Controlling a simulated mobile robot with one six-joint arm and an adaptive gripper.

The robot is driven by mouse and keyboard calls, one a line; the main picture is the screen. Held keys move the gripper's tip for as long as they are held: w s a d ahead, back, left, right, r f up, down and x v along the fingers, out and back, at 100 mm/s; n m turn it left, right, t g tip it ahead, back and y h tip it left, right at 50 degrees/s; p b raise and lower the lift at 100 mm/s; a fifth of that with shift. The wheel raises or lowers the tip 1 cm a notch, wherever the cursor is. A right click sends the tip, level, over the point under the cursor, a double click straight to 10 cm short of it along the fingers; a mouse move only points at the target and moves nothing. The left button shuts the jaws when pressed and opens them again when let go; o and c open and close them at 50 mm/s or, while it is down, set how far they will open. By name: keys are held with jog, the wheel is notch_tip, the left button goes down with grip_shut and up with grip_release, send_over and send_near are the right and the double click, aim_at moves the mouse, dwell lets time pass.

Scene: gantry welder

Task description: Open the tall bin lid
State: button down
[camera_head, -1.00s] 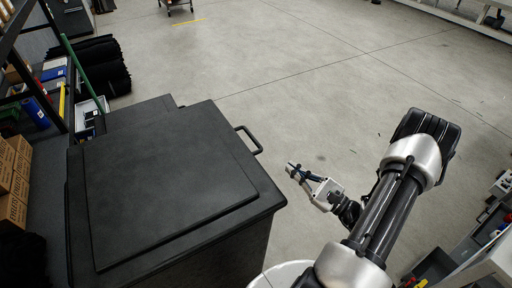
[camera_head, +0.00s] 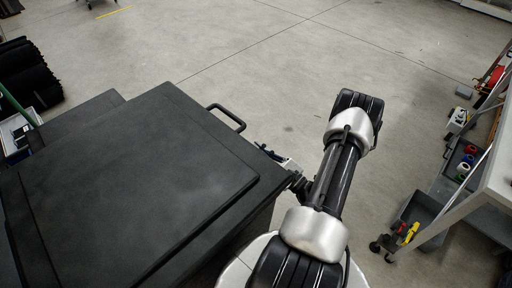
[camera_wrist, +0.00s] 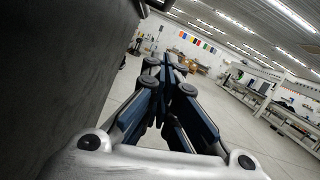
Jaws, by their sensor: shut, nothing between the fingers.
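The tall bin (camera_head: 130,190) is a large black box at the left of the head view. Its flat lid is down and lies shut on top. A black bar handle (camera_head: 228,117) sticks out from the lid's far right edge. My gripper (camera_head: 262,148) is beside the bin's right side, a little nearer than the handle and apart from it. In the wrist view, my gripper (camera_wrist: 168,66) has its blue-grey fingers together with nothing between them. The bin's dark side wall (camera_wrist: 65,75) fills the left of that view, close to the fingers.
Grey floor (camera_head: 270,60) lies clear beyond the bin and my arm. A grey open bin with tools (camera_head: 415,220) and a white-topped bench (camera_head: 490,190) stand at the right. Black rolls (camera_head: 25,75) are at the far left.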

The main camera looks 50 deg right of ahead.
jog(key=shift+w+a+r+b, duration=0.15)
jog(key=shift+w+r+b, duration=0.05)
jog(key=shift+w+r, duration=0.9)
jog(key=shift+w+a+r+b, duration=0.1)
jog(key=shift+w+r+b, duration=0.1)
jog(key=shift+w+r, duration=0.9)
jog(key=shift+w+a+r+b, duration=0.2)
jog(key=shift+w+r, duration=0.45)
jog(key=shift+w, duration=0.9)
